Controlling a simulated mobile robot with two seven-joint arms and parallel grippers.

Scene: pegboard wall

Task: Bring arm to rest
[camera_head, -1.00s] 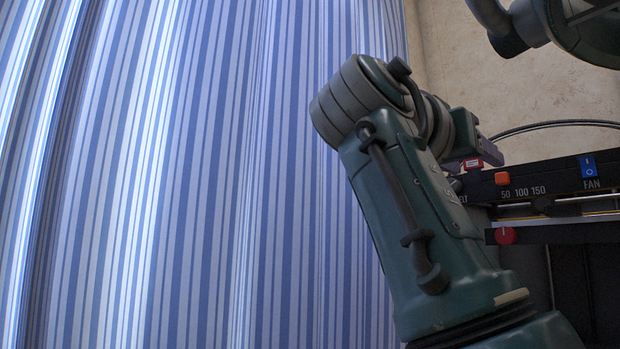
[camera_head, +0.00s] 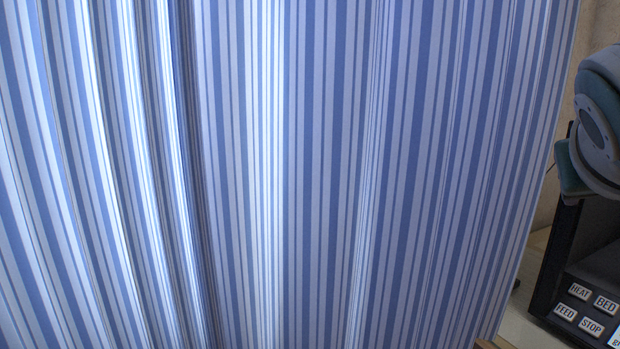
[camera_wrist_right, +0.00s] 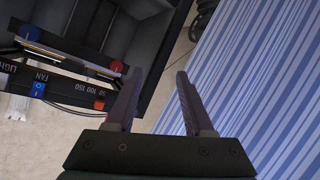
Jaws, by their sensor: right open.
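My right gripper (camera_wrist_right: 160,105) shows in the right wrist view with its two dark fingers spread apart and nothing between them. It is beside the dark control panel (camera_wrist_right: 60,75), which lies to the left of the fingers in that view. Part of my right arm (camera_head: 600,125) shows at the right edge of the head view, beside the panel housing. My left arm and left gripper are not in view.
A blue and white striped curtain (camera_head: 320,170) fills most of the head view and the right side of the wrist view. At the head view's lower right stands a black machine housing (camera_head: 560,255) with labelled buttons, including STOP (camera_head: 591,326).

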